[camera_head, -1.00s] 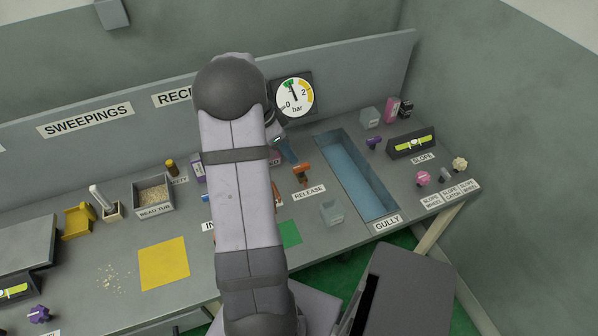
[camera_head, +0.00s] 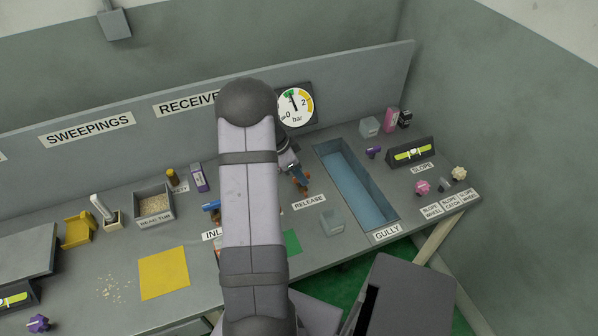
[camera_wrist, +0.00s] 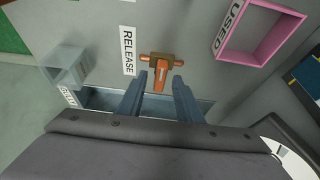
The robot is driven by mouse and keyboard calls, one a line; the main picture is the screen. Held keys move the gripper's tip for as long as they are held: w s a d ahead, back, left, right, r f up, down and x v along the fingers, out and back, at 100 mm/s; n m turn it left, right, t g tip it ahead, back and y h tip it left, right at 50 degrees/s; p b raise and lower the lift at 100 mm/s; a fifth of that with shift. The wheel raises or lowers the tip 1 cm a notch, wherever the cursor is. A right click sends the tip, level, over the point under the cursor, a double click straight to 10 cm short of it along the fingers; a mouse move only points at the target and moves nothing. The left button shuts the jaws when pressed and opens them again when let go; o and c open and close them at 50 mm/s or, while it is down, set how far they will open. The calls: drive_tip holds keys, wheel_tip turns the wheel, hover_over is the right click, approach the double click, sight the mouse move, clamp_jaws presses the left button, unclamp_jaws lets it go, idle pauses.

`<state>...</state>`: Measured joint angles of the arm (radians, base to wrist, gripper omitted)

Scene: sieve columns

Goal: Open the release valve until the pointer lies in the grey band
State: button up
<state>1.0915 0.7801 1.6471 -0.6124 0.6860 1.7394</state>
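The orange and brown release valve (camera_wrist: 160,60) stands beside the RELEASE label (camera_wrist: 128,50) in the wrist view. Its handle points down toward my gripper. My gripper (camera_wrist: 161,80) is open, with one finger on each side of the handle's end; I cannot tell whether they touch it. In the head view my gripper (camera_head: 298,180) covers much of the valve (camera_head: 307,188). The round gauge (camera_head: 296,106) on the back panel shows green and yellow bands. Its dark pointer leans slightly left of upright, near the green. I cannot make out a grey band.
The blue gully trough (camera_head: 358,185) lies right of the valve. A small clear container (camera_head: 332,222) stands in front of it. In the wrist view, a pink-rimmed opening (camera_wrist: 228,52) is by the USED label. The SLOPE level (camera_head: 410,152) and knobs are farther right.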

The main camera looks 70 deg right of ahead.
clamp_jaws()
